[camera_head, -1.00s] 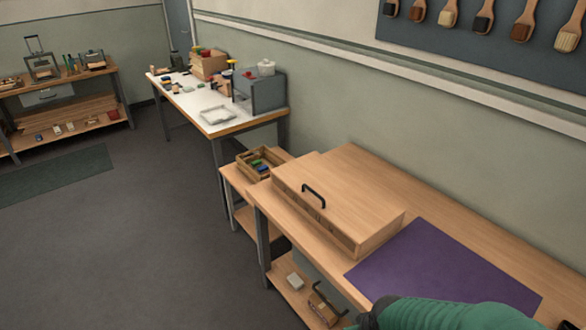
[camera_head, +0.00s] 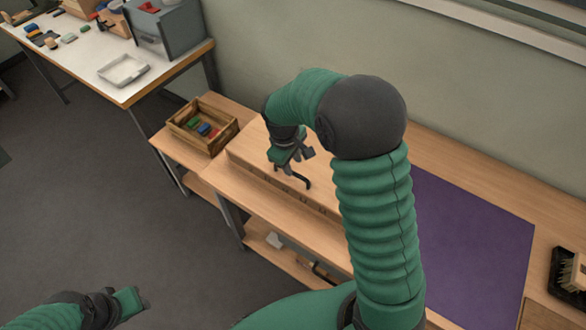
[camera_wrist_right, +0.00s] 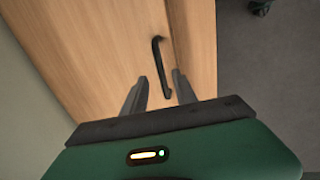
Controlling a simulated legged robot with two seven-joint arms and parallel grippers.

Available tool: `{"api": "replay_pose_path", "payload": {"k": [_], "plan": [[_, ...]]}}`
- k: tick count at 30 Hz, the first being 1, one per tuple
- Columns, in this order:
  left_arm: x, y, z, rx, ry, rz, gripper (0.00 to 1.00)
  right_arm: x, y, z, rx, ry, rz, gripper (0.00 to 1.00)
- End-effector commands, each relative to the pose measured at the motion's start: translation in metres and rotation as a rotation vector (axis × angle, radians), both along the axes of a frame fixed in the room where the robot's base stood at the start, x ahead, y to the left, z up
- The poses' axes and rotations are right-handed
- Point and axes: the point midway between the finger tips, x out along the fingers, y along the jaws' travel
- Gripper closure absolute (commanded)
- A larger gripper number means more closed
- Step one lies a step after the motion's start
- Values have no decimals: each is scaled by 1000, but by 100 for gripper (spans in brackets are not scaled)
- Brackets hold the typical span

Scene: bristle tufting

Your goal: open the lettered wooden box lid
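The wooden box (camera_head: 245,148) stands on the workbench, its lid down, with faint marks along its front face. Its black bar handle (camera_head: 296,177) is on the lid near the front edge. My right gripper (camera_head: 293,160) is over the lid, close to the handle, and my right arm hides much of the box. In the right wrist view the fingers of my right gripper (camera_wrist_right: 160,88) are apart, with the lower end of the handle (camera_wrist_right: 158,62) between them; contact cannot be made out. My left gripper (camera_head: 132,299) is at the lower left, away from the box.
A purple mat (camera_head: 470,235) covers the bench to the right. A brush in a dark tray (camera_head: 563,282) lies at the far right. A small crate of coloured blocks (camera_head: 203,125) stands left of the box. A white table (camera_head: 90,75) is further back.

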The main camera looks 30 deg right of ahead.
Motion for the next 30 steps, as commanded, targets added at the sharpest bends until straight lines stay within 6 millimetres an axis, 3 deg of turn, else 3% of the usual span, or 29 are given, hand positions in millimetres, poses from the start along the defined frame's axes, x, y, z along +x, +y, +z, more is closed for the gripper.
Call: {"api": "replay_pose_path", "payload": {"k": [3,6,17,24,30], "plan": [[0,0,0,0,0,0,64,2,-5,-27,0,5,0,66],[0,0,0,0,0,0,64,5,-7,-42,-1,5,0,66],[0,0,0,0,0,0,64,6,-9,-49,0,1,0,66],[0,0,0,0,0,0,64,6,-9,-50,0,1,0,98],[0,0,0,0,-1,0,64,7,-9,-50,0,1,0,100]]}}
